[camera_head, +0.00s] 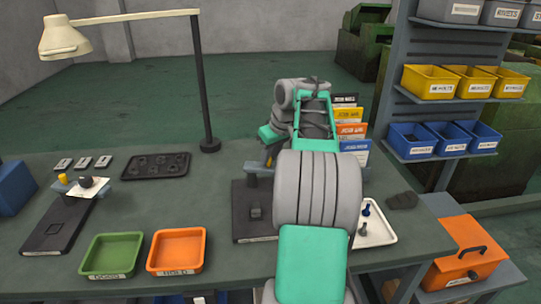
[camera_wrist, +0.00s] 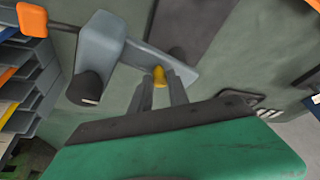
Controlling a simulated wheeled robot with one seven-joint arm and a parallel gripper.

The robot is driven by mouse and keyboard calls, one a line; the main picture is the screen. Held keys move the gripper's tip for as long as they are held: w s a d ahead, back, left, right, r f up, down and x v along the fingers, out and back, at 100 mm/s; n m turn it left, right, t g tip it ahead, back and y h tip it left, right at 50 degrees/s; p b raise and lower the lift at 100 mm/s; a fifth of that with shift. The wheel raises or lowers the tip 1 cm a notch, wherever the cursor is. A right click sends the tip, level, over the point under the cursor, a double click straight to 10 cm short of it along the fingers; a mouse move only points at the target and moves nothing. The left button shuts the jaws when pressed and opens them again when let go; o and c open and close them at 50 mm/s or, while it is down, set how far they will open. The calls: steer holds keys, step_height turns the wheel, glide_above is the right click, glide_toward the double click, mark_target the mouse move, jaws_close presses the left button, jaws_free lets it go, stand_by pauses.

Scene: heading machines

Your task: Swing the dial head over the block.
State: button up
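In the wrist view, the two fingers of my gripper (camera_wrist: 159,88) stand either side of a small yellow knob (camera_wrist: 159,75) on a blue-grey bar (camera_wrist: 135,55). I cannot tell whether they press on the knob. A thicker grey housing (camera_wrist: 98,42) with a dark rounded end (camera_wrist: 88,88) is at the bar's left end; I cannot see a dial face. In the head view, the bar (camera_head: 258,167) shows only partly beside my arm, which hides my gripper. A small dark block (camera_head: 255,212) sits on a dark base plate (camera_head: 243,190), left of my arm.
A similar stand (camera_head: 55,225) with a white card is at the left. A green tray (camera_head: 112,235) and an orange tray (camera_head: 205,251) are at the front. A lamp (camera_head: 203,100) rises behind. Job folders (camera_head: 351,130) and a white tray (camera_head: 380,235) are right of my arm.

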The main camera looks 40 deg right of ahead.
jaws_close()
stand_by(1.0)
